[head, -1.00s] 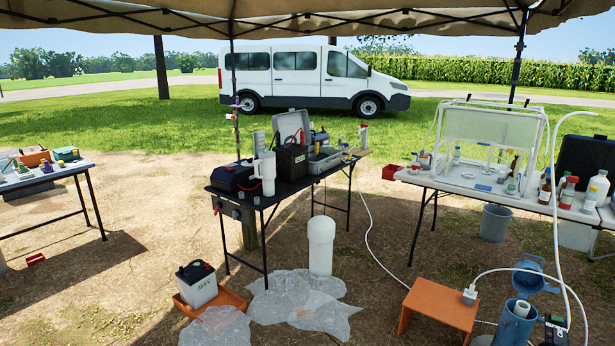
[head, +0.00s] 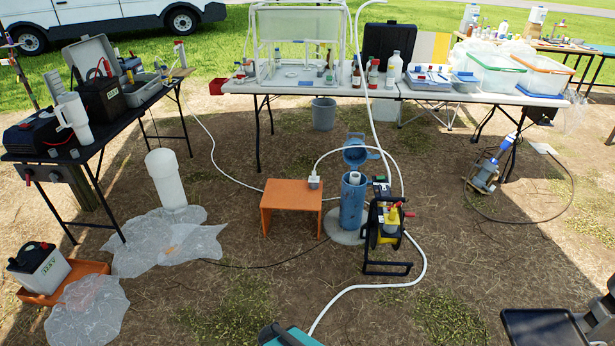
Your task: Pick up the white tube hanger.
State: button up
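A small white block (head: 314,182) sits on the orange stool (head: 290,190), with a white tube arching from it to the blue well casing (head: 352,200). It may be the white tube hanger, but I cannot tell for certain at this size. A long white tube (head: 387,150) also rises past the sampling table and out of the top of the view. My gripper is not in view.
A cable reel (head: 385,230) stands right of the well casing. A white cylinder (head: 166,180) stands beside plastic sheeting (head: 160,243). The black table (head: 112,122) is at left, and the white table (head: 300,87) is behind. A white hose (head: 372,287) crosses otherwise fairly open foreground ground.

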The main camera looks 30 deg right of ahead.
aim_at(313, 179)
jog(key=u, duration=0.25)
jog(key=i, duration=2.4)
jog(key=z, duration=0.25)
